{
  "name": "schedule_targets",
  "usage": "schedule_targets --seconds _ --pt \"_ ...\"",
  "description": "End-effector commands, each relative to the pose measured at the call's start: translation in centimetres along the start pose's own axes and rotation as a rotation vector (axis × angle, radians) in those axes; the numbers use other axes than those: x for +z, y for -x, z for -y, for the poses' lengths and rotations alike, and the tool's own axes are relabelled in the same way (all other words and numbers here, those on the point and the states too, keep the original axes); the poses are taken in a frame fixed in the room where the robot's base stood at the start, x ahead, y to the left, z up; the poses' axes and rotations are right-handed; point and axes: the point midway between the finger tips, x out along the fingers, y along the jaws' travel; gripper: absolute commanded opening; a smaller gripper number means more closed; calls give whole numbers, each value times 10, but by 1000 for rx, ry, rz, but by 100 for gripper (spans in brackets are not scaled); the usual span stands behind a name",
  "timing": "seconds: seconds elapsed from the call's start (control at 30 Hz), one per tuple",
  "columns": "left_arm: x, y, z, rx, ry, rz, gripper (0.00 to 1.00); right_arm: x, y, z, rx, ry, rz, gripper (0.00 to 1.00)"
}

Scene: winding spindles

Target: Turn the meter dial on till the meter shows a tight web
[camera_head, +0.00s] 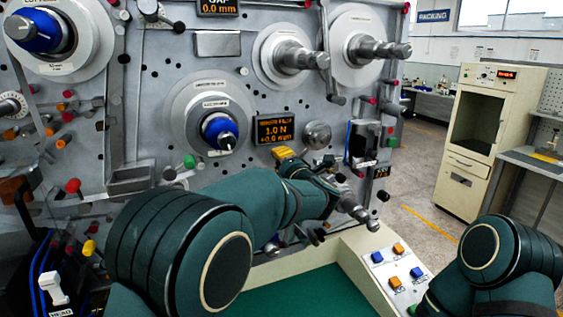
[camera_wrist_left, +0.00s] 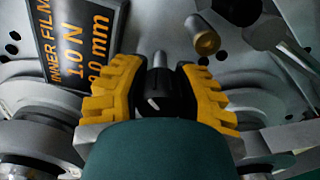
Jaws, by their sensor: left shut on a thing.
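The meter (camera_head: 277,129) is a dark display with orange text on the grey machine panel. It reads 1.0 N, with a small mm line below it. It also shows tilted in the left wrist view (camera_wrist_left: 78,50), under the words INNER FILM. The meter dial (camera_wrist_left: 154,100) is a black knob with a white pointer mark. My left gripper (camera_wrist_left: 157,92) has its yellow fingers shut on the dial, one on each side. In the head view my left gripper (camera_head: 284,154) is just below the meter and hides the dial. My right gripper is out of view.
A blue-hubbed spindle (camera_head: 219,130) is left of the meter and a silver ball knob (camera_head: 317,134) is right of it. Metal rollers (camera_head: 293,57) stick out above. A button console (camera_head: 385,265) stands lower right. A cream cabinet (camera_head: 489,140) stands farther right.

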Motion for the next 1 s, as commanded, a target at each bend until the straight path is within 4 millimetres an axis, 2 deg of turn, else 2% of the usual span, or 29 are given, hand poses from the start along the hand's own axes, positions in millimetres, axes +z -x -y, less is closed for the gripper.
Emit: schedule_targets --seconds 0.13,0.17,0.23,0.27,0.57,0.67,0.77,1.0 --pt "0 0 1 -1 0 0 0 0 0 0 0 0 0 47" --pt "0 0 1 -1 0 0 35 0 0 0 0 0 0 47" --pt "0 0 1 -1 0 0 59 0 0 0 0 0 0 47" --pt "0 0 1 -1 0 0 66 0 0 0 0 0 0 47" --pt "0 1 0 -1 1 0 66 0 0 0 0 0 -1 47" --pt "0 6 0 -2 1 1 66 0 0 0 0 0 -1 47" --pt "1 19 0 -1 1 2 66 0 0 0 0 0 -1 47" --pt "1 68 0 -3 1 3 66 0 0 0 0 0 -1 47"
